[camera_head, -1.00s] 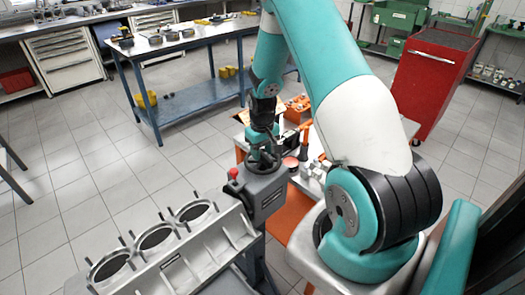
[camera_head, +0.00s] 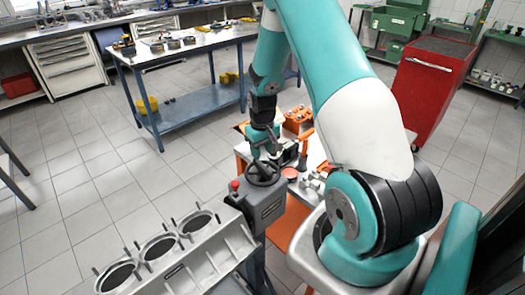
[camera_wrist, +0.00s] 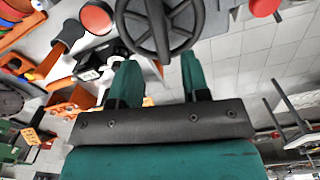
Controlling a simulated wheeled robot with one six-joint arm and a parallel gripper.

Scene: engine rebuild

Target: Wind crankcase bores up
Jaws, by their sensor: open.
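The grey crankcase (camera_head: 212,258) is at the lower left of the head view, on a stand. Three round bores (camera_head: 159,248) show in its top face, facing up, with studs around them. A dark spoked handwheel (camera_head: 263,172) sits on the stand's grey gearbox (camera_head: 262,203), right of the crankcase. It also shows at the top of the wrist view (camera_wrist: 158,28). My gripper (camera_head: 265,147) is open just above the handwheel. In the wrist view its two green fingers (camera_wrist: 158,72) are apart and empty, below the wheel's rim. I cannot tell whether they touch the wheel.
A red knob (camera_head: 234,186) sticks up beside the gearbox. An orange cart (camera_head: 288,225) with tools and small parts stands close on the right. A blue workbench (camera_head: 185,46) is behind, and a red cabinet (camera_head: 432,82) is at the right. Open tiled floor lies left.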

